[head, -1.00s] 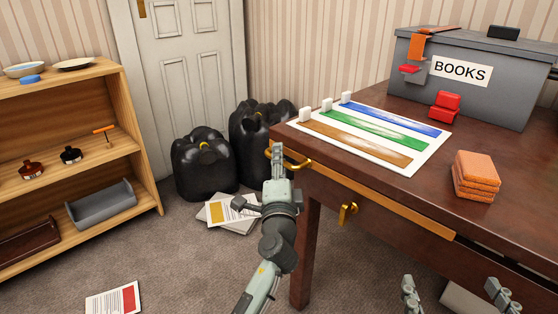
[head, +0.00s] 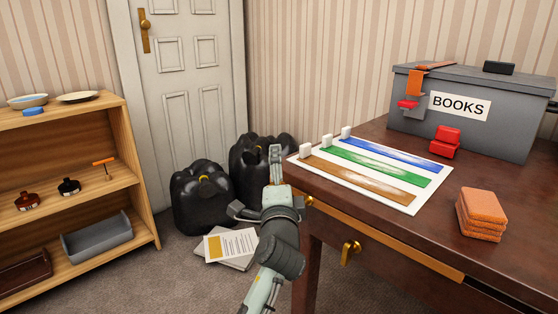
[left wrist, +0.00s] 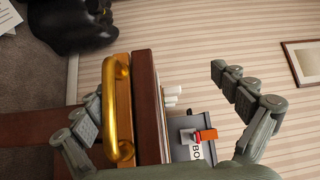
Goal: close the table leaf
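The dark wooden table (head: 340,235) stands at the right. A pale wood strip (head: 400,250), apparently the leaf's edge, runs under its top. A brass handle (head: 307,200) at the strip's left end is partly hidden by my left gripper in the head view. The left wrist view shows the handle (left wrist: 118,110) on the pale wood (left wrist: 122,80), between the spread fingers. My left gripper (left wrist: 165,105) is open and holds nothing; whether a finger touches the handle cannot be told. It also shows in the head view (head: 275,165), beside the table's left corner. My right gripper is out of view.
A white board with brown, green and blue strips (head: 415,208), orange sponges (head: 482,215) and a grey BOOKS box (head: 480,135) are on the tabletop. Black bags (head: 200,205) and papers (head: 228,248) are on the floor. A wooden shelf (head: 145,215) stands left. A lower brass handle (head: 350,252) sticks out.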

